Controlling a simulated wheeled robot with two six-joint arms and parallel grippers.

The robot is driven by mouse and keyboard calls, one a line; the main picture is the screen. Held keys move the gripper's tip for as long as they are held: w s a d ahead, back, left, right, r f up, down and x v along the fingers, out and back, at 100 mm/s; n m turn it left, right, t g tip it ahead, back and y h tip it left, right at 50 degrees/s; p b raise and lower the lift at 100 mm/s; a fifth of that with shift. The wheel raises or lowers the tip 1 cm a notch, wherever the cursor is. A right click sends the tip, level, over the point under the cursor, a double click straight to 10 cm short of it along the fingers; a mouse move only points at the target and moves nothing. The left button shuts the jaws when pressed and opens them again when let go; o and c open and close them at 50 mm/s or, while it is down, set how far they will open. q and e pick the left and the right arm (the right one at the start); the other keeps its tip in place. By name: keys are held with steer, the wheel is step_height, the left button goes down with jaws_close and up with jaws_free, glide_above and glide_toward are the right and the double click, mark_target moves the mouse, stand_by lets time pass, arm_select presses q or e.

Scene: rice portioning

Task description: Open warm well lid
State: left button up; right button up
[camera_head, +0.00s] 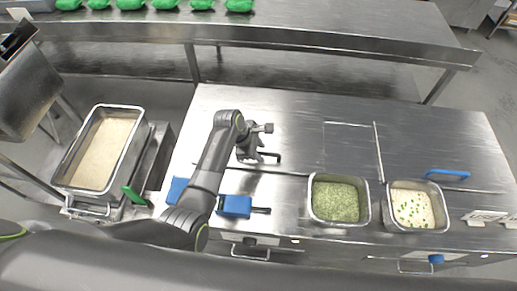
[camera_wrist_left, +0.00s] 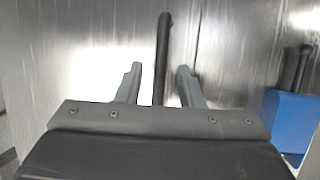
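My left gripper (camera_head: 262,147) hangs low over the steel counter, left of the middle in the head view. In the left wrist view its two fingers (camera_wrist_left: 157,82) are apart, one on each side of a dark bar-shaped handle (camera_wrist_left: 164,35). The handle lies over a shiny steel surface (camera_wrist_left: 100,45), which looks like the warm well lid; I cannot tell whether the fingers touch the handle. In the head view the handle (camera_head: 271,155) shows only in part beside the gripper. The lid surface lies flat. My right gripper is not in view.
Blue tools with dark handles (camera_head: 235,206) lie just in front of the gripper. A pan of green food (camera_head: 339,199) and a pan of white food (camera_head: 412,207) sit to the right. A large rice pan (camera_head: 67,182) stands at left. The counter's back right is clear.

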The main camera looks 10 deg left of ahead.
arm_select(q)
steer(key=shift+c, duration=0.4)
jaws_close()
steer(key=shift+r, duration=0.1)
